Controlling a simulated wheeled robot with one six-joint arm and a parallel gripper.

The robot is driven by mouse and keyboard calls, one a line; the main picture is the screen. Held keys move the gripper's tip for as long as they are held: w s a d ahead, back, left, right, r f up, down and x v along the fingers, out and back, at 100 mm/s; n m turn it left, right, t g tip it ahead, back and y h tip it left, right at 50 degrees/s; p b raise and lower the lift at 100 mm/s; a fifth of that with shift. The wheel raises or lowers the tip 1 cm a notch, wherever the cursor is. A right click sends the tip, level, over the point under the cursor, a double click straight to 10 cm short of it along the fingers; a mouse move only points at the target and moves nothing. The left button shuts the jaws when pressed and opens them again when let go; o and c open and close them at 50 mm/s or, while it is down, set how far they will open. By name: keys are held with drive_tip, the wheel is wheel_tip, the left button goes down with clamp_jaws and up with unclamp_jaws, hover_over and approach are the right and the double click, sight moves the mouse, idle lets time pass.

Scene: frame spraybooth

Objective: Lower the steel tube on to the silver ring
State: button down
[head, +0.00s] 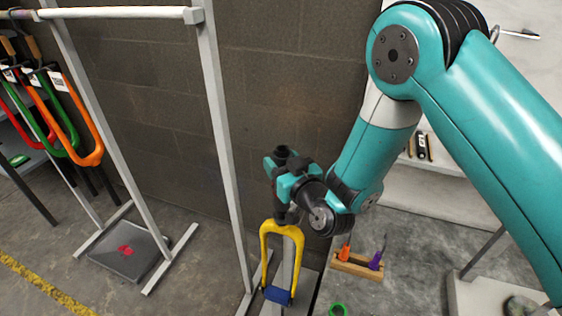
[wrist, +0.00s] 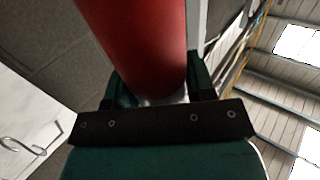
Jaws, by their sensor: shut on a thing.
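My gripper (head: 283,178) is shut, at the lower centre in the head view, with its jaws across a mostly hidden upright part. In the wrist view my gripper (wrist: 155,95) closes around a short bright metal piece, which I take as the steel tube (wrist: 168,98). A large red cylinder (wrist: 135,40) stands above this metal in that view. In the head view a yellow fork (head: 267,235) with two legs is directly below my gripper; whether it is joined to the tube is hard to tell. I cannot make out the silver ring in either view.
A pale metal rack (head: 220,140) stands close left of my gripper. Orange (head: 88,130) and other coloured forks hang further left. A blue piece (head: 277,295) is between the yellow legs. A wooden block (head: 352,266) with tools is on the right. A dark wall is behind.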

drive_tip(key=shift+f+b, duration=1.55)
drive_tip(key=shift+f, duration=0.3)
